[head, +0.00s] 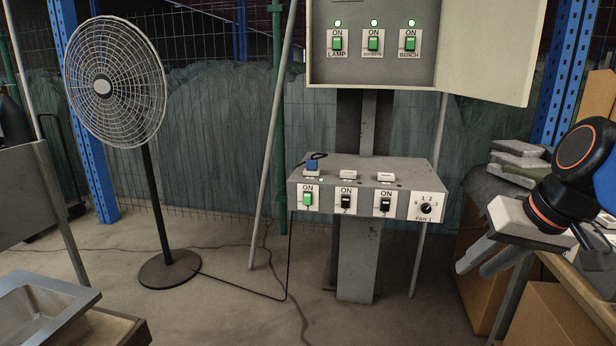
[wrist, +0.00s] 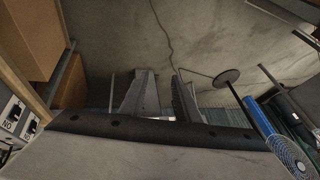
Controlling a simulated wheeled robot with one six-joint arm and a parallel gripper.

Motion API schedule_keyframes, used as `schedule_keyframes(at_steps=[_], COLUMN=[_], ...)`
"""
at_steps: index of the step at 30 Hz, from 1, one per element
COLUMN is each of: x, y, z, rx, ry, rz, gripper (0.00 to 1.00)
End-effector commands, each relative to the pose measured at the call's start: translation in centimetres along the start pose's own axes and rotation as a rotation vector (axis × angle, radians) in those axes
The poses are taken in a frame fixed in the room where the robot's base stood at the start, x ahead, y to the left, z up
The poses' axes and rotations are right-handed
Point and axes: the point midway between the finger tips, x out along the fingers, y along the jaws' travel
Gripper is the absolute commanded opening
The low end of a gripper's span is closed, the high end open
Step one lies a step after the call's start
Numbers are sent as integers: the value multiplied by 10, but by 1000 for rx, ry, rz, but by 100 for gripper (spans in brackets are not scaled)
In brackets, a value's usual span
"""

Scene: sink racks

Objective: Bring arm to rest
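My gripper (head: 474,268) is at the right of the head view, with its two grey fingers pointing down and left. It is held in the air to the right of the switch box. In the wrist view my gripper (wrist: 162,88) shows a clear gap between its fingers and nothing in it. The fingers touch nothing that I can see. Part of my arm runs out of the head view at the right edge.
A grey switch box (head: 330,172) stands on a post, below an open panel (head: 370,68). A fan (head: 115,85) stands at left, near a metal sink (head: 40,305). Cardboard boxes (head: 552,318) and a bench are at right. The floor (head: 235,310) between is mostly clear, with cables.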

Motion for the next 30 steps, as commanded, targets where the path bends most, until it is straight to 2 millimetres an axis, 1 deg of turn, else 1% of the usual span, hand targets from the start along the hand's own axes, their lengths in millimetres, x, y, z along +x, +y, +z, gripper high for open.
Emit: schedule_keyframes(at_steps=[1, 6, 9, 12, 15, 18, 30], x=[14, 54, 74, 90, 100, 106, 107], y=[-1, 7, 13, 18, 22, 24, 25], z=[17, 64, 88, 106, 118, 123, 125], rx=[-15, -57, -87, -113, -133, -143, -144], ry=[-13, -33, -34, -31, -27, -23, -22], rz=[19, 93, 129, 157, 174, 183, 186], gripper=[29, 29, 29, 29, 29, 29, 29])
